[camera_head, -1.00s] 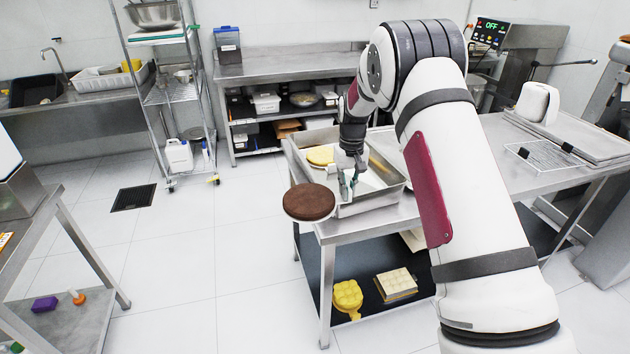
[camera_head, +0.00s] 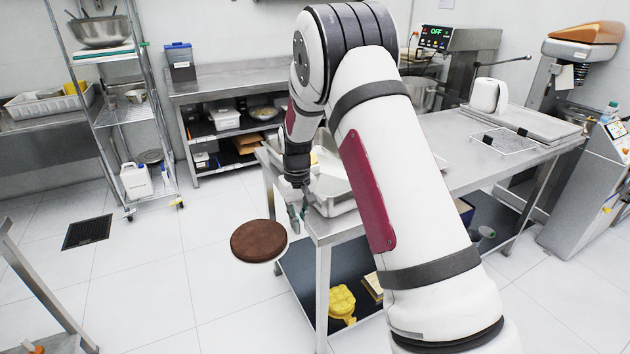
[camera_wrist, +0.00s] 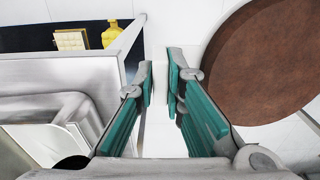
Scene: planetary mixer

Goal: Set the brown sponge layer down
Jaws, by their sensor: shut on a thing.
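The brown sponge layer (camera_head: 258,241) is a flat, dark brown disc with a thin pale edge beneath it. It is in the air, off the left front corner of the steel table (camera_head: 335,226), with the floor below it. My gripper (camera_head: 303,207) is just right of the disc, near that corner. In the wrist view the sponge layer (camera_wrist: 268,65) fills the upper right, beside the right finger. The green-padded fingers of my gripper (camera_wrist: 161,75) are close together with a narrow gap. The exact place of grip on the layer is not clear.
A steel tray (camera_head: 335,205) sits on the table, partly hidden by my arm. A wire rack (camera_head: 503,141) lies farther right. The lower shelf holds a yellow item (camera_head: 342,303). A wire shelf unit (camera_head: 128,112) stands at the back left. The floor left of the table is open.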

